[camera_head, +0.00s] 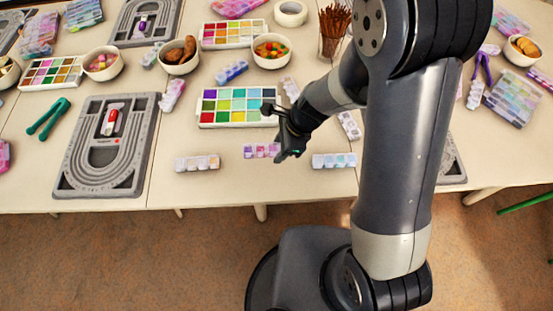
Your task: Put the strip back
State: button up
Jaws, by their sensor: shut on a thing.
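My gripper (279,139) is low over the front part of the table, left of my upright arm link. It is shut on a pale strip with pink and purple compartments (261,150). The strip's right end is hidden behind the gripper, and I cannot tell whether it touches the table. A white strip with pale beige compartments (197,163) lies to its left near the front edge.
A palette of coloured squares (237,106) lies just behind my gripper. A grey bead board (107,145) and green pliers (48,118) are at left. Bowls (271,50) and a cup of sticks (333,35) stand farther back. Bare table (225,187) shows at the front.

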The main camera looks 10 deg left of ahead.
jog(key=shift+f+b, duration=0.45)
jog(key=shift+f, duration=2.25)
jog(key=shift+f, duration=0.15)
jog(key=o, duration=0.9)
jog(key=shift+o, duration=0.2)
jog(key=shift+r, duration=0.35)
jog(key=s+p+v, duration=0.1)
jog(key=v, duration=1)
jog(key=shift+w+d+r+p, duration=0.3)
jog(key=shift+w, duration=0.2)
